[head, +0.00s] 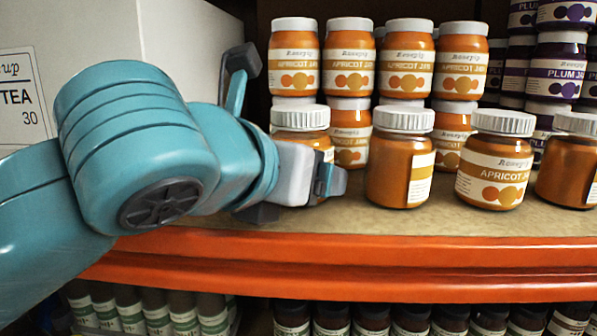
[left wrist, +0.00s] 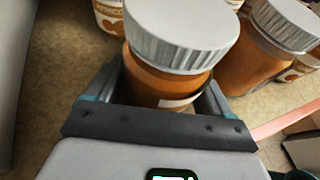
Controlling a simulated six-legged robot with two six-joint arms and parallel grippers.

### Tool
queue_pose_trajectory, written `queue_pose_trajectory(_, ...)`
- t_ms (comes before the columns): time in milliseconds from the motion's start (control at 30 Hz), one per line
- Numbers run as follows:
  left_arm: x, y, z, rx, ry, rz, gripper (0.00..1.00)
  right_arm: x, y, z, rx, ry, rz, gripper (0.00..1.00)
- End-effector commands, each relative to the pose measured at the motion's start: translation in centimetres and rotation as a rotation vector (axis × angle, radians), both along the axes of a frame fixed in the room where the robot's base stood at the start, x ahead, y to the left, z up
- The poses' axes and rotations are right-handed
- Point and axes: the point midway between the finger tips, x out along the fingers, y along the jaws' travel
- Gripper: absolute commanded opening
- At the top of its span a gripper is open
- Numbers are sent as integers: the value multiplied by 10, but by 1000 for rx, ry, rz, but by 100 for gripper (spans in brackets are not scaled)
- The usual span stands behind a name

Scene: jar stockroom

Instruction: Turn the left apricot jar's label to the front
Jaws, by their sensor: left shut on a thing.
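The left apricot jar (head: 301,117) stands at the left end of the front row, with a white ribbed lid and orange body. It also shows in the left wrist view (left wrist: 150,84), between the fingers. My left gripper (head: 330,182) is shut on its body, and my arm hides much of the jar in the head view. A strip of its white label shows at the right of its body; the rest of the label is hidden. My right gripper is in neither view.
To the right stand a jar with its label turned right (head: 392,172), a jar with its label forward (head: 495,165) and a partly cut-off jar (head: 568,165). Stacked apricot jars (head: 350,60) are behind. A white tea box (head: 185,45) is left. The shelf has an orange edge (head: 400,262).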

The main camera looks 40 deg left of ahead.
Motion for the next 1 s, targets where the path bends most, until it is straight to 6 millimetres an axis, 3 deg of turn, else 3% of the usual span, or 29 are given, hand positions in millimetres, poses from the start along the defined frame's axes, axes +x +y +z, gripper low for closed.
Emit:
queue_pose_trajectory(67,0,0,0,0,1,1,14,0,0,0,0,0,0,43)
queue_pose_trajectory(100,0,0,0,1,1,1,88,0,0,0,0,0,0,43)
queue_pose_trajectory(133,0,0,0,1,1,1,98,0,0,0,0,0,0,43)
queue_pose_trajectory(467,-5,-2,1,1,2,-2,100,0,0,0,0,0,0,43)
queue_pose_trajectory(1000,-100,-19,42,-1,-1,-8,100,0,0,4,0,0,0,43)
